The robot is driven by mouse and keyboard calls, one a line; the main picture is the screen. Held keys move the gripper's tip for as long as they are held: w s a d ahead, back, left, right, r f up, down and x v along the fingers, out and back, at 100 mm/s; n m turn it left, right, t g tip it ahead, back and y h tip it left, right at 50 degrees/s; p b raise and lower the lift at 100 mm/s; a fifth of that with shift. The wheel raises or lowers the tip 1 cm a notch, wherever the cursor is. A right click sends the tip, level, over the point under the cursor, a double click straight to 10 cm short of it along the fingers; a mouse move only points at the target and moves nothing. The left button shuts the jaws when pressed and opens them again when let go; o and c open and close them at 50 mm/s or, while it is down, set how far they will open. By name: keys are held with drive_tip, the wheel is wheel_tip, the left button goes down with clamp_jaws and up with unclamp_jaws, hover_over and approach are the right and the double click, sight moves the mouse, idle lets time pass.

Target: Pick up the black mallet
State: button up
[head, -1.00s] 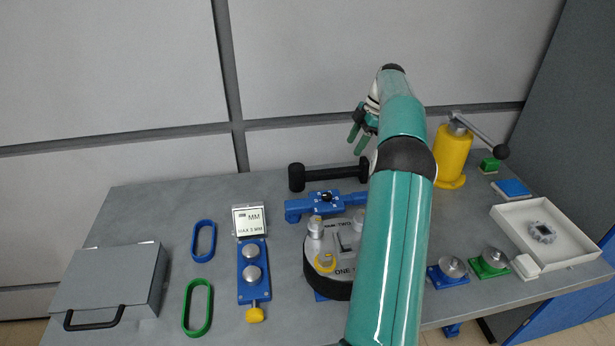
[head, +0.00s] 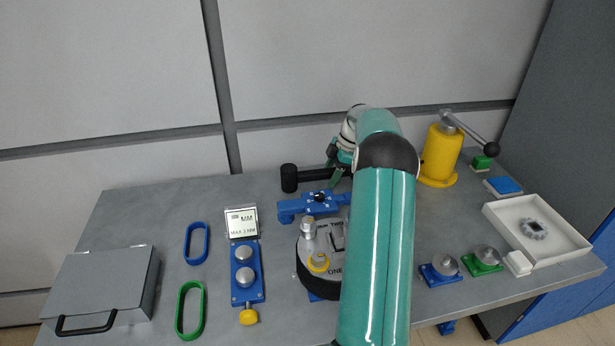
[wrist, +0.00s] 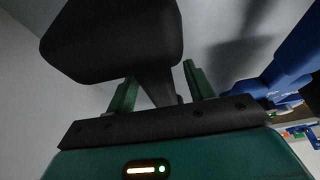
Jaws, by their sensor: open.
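The black mallet (head: 289,178) lies near the back of the table in the head view, with its handle running right toward my gripper. Its right end is hidden behind my arm. My gripper (head: 338,168) is down at the handle, its green fingers partly hidden by the arm. In the wrist view, a black mallet end (wrist: 115,40) looms large at the upper left, and the dark handle passes between the two open green fingers of my gripper (wrist: 160,75). I cannot tell whether either finger touches the handle.
A blue fixture (head: 315,205) sits just in front of the mallet, above a round grey station (head: 322,250). A yellow lever press (head: 438,155) stands to the right. The back wall is close behind. The table's back left is clear.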

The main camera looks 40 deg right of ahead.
sight(329, 169)
clamp_jaws()
drive_tip(key=shift+w+r, duration=0.1)
drive_tip(key=shift+r, duration=0.5)
wheel_tip(329, 169, up, 2)
drive_tip(key=shift+r, duration=0.1)
drive_tip(key=s+a+r, duration=0.3)
drive_tip(key=s+r, duration=0.1)
drive_tip(key=s, duration=0.2)
drive_tip(key=s+a+r, duration=0.3)
drive_tip(key=s+r, duration=0.2)
drive_tip(key=s, duration=0.1)
drive_tip(key=shift+s+a+r, duration=0.25)
drive_tip(key=shift+r, duration=0.05)
